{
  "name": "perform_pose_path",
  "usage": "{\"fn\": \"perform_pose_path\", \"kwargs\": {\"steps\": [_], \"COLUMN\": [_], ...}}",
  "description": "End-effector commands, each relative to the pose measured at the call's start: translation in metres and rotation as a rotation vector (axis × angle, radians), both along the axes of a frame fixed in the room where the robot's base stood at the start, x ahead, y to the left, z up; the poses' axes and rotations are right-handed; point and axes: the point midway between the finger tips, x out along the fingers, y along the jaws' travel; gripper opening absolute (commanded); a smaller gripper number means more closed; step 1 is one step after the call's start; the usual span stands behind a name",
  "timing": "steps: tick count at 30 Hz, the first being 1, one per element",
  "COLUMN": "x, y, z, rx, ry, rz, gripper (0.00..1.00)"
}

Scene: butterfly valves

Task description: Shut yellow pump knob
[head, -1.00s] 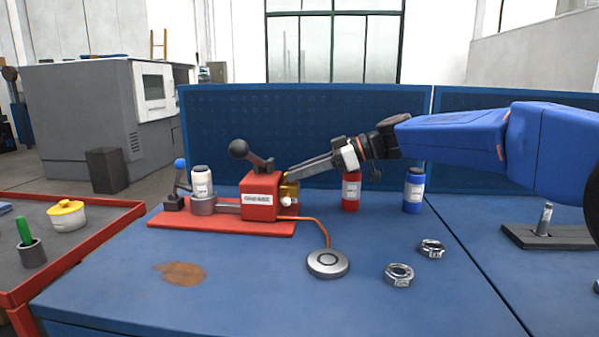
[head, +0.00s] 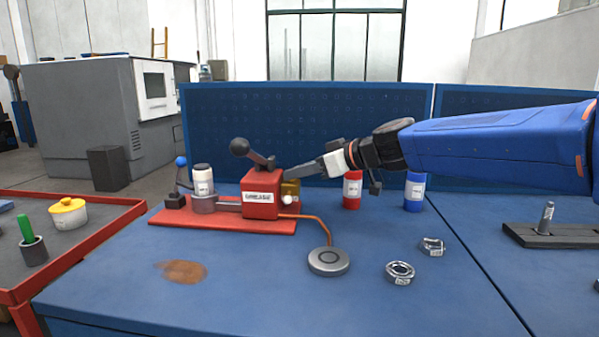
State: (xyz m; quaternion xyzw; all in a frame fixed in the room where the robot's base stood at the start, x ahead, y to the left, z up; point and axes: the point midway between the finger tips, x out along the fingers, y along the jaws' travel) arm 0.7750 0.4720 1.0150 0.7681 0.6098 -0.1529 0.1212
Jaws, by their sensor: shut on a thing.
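The red pump body (head: 262,208) stands on a red base plate, with a brass-coloured block (head: 290,188) on its right side. A white round part (head: 290,200) shows in front of this block. My gripper (head: 289,174) reaches in from the right, with its fingertips just above the brass block. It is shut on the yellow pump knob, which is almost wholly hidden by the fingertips. How far the knob is turned cannot be made out.
A white bottle (head: 203,181) and blue-knobbed lever (head: 181,162) stand left. The front bench is largely clear.

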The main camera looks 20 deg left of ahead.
Motion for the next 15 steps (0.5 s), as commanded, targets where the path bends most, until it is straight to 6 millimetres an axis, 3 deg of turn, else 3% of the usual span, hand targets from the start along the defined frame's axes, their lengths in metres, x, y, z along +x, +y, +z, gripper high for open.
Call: {"fn": "perform_pose_path", "kwargs": {"steps": [7,8,10,15], "x": [0.0005,0.0005,0.0005,0.0003], "y": [-0.0001,-0.0001,-0.0001,-0.0001], "z": [0.0002,0.0002,0.0002,0.0002], "rx": [0.0,0.0,0.0,0.0], "ry": [0.0,0.0,0.0,0.0], "rz": [-0.001,-0.001,0.0,0.0], "gripper": [0.01,0.26,0.42,0.42]}}
